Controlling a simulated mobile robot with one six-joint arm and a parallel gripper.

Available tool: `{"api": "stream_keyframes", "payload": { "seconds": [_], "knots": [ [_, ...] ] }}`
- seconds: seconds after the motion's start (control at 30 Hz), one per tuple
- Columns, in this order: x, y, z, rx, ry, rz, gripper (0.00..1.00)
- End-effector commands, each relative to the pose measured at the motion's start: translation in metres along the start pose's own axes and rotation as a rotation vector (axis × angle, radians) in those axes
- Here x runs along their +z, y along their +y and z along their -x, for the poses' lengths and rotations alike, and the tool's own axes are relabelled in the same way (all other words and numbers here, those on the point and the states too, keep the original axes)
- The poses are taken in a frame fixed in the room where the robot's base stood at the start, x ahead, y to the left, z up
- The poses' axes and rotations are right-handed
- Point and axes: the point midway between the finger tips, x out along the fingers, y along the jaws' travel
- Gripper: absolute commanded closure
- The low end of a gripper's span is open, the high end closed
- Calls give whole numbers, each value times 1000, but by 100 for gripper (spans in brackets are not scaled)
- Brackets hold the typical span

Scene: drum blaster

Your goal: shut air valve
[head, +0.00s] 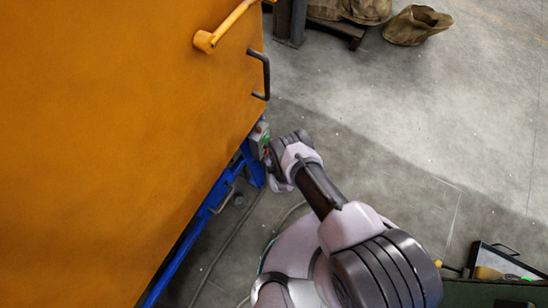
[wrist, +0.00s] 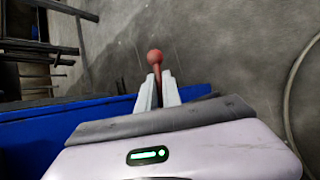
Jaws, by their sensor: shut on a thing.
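A lever with a round red knob (wrist: 155,57) shows in the wrist view, at the upper middle; I take it to be the air valve handle. My gripper (wrist: 158,82) has its two pale fingers closed on the lever's shaft, just below the knob. The knob sticks out beyond the fingertips. The valve body is hidden. In the head view my gripper is beside a small grey box (head: 259,138) with a green and a red spot, on the blue frame (head: 222,188) of the orange machine. My wrist hides the lever there.
The large orange machine (head: 110,130) fills the left, with a black handle (head: 265,75) and an orange bar (head: 225,25) on its side. Sacks (head: 415,25) lie at the top. A hose (head: 225,245) runs along the floor. Open concrete floor lies to the right.

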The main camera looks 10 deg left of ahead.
Motion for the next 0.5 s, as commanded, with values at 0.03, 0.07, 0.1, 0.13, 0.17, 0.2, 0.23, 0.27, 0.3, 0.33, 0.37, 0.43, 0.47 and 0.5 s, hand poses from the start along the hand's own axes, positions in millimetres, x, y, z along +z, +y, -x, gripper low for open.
{"api": "stream_keyframes", "payload": {
  "seconds": [0.03, 0.07, 0.1, 0.13, 0.17, 0.2, 0.23, 0.27, 0.3, 0.33, 0.37, 0.43, 0.47, 0.5],
  "knots": [
    [0, 0, -1, 4, -9, 4, 100],
    [1, 0, 0, 7, -15, 6, 100],
    [1, 1, 0, 9, -21, 9, 100],
    [1, 1, 0, 10, -25, 10, 100],
    [2, 1, 0, 12, -28, 12, 100],
    [2, 1, 0, 14, -32, 13, 100],
    [2, 2, 0, 15, -34, 14, 100],
    [2, 2, 0, 15, -36, 14, 100],
    [2, 2, 0, 16, -37, 15, 100],
    [3, 2, 0, 16, -38, 15, 100],
    [3, 2, 0, 17, -38, 15, 100],
    [3, 2, 0, 17, -38, 15, 100],
    [3, 2, 0, 17, -38, 15, 100],
    [3, 3, 0, 17, -38, 15, 100]
  ]
}}
